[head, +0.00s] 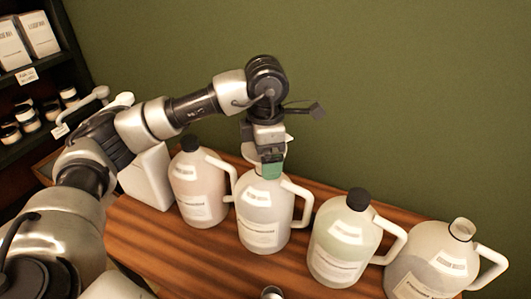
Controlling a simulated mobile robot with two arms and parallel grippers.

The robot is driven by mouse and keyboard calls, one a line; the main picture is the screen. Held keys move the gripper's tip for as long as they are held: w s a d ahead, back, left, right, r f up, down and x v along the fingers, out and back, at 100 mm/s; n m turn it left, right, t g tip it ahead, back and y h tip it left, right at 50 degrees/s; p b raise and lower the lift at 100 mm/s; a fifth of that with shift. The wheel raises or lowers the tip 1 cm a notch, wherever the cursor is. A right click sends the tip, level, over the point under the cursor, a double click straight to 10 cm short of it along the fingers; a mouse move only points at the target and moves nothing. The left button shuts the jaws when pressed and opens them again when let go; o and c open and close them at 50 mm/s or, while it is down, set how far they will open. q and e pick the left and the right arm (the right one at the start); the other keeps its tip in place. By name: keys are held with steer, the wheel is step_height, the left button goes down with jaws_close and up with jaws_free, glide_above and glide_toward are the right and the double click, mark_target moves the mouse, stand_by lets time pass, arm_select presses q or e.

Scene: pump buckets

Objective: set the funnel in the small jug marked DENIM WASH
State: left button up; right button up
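My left gripper (268,145) points down over the mouth of a pale jug (263,222) in the middle of the row. A green piece (272,169) shows at its fingertips, at the jug's neck. I cannot tell whether it is a cap or part of the funnel, nor whether the fingers are closed on it. No clear funnel shape shows elsewhere. The jug labels are too small to read, so I cannot tell which is marked DENIM WASH. My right gripper is not in view.
Black-capped jugs stand left (200,190) and right (343,238) of the middle jug. A jug with an open-looking neck (437,266) stands at the far right. A white container (147,190) is at the left. The wooden counter (165,241) has bare room in front. Shelves (30,78) stand far left.

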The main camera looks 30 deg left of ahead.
arm_select(q)
step_height(320, 180, up, 10)
steer(key=shift+r, duration=0.25)
stand_by(0.4)
step_height(320, 180, up, 9)
steer(key=p, duration=0.8)
steer(key=shift+f, duration=0.1)
